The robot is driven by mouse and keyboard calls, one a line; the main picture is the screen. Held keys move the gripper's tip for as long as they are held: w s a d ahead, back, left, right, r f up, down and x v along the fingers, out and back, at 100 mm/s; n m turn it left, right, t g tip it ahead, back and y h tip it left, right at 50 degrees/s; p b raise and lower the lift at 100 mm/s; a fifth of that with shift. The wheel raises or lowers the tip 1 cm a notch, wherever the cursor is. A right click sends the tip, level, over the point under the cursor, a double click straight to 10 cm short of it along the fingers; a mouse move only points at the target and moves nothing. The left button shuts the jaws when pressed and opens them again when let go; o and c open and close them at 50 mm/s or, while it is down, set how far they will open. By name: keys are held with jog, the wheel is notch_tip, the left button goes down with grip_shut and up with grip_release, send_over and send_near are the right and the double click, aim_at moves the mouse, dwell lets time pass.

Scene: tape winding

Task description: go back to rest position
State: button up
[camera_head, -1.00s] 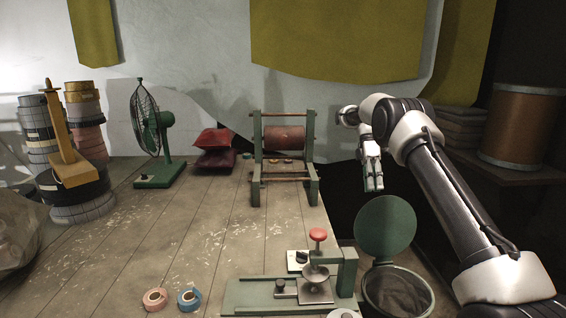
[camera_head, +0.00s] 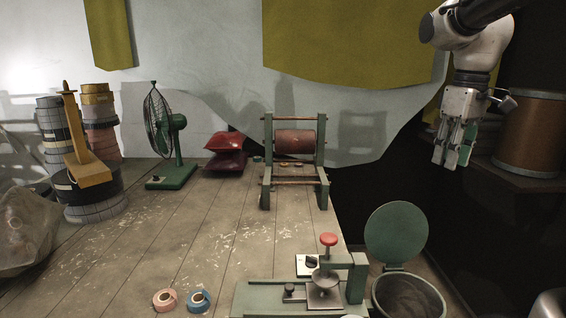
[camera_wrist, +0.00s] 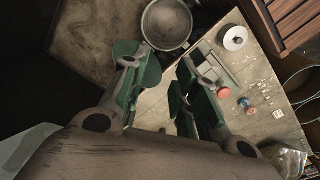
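My gripper (camera_head: 452,160) hangs at the upper right in the head view, fingers pointing down, in the air right of the table (camera_head: 215,245). In the wrist view my gripper (camera_wrist: 160,78) has its two green-padded fingers spread apart, with nothing held between them. The green press with a red knob (camera_head: 328,239) stands at the table's front right edge. It also shows in the wrist view, its red knob (camera_wrist: 225,93) right of the fingers.
A bin (camera_head: 408,297) with a raised green lid (camera_head: 397,232) stands below my gripper, beside the table. A brown drum (camera_head: 530,135) stands at the right. A roller frame (camera_head: 294,160), a fan (camera_head: 170,150) and tape stacks (camera_head: 100,120) are on the table. Two tape rolls (camera_head: 199,301) lie in front.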

jog(key=s+f+m+t, duration=0.2)
jog(key=s+f, duration=0.1)
jog(key=s, duration=0.4)
jog(key=s+f+m+t, duration=0.1)
jog(key=s+f+m, duration=0.2)
jog(key=s, duration=0.5)
jog(key=shift+d+f+t, duration=0.2)
jog(key=shift+d+t, duration=0.05)
jog(key=shift+t, duration=0.15)
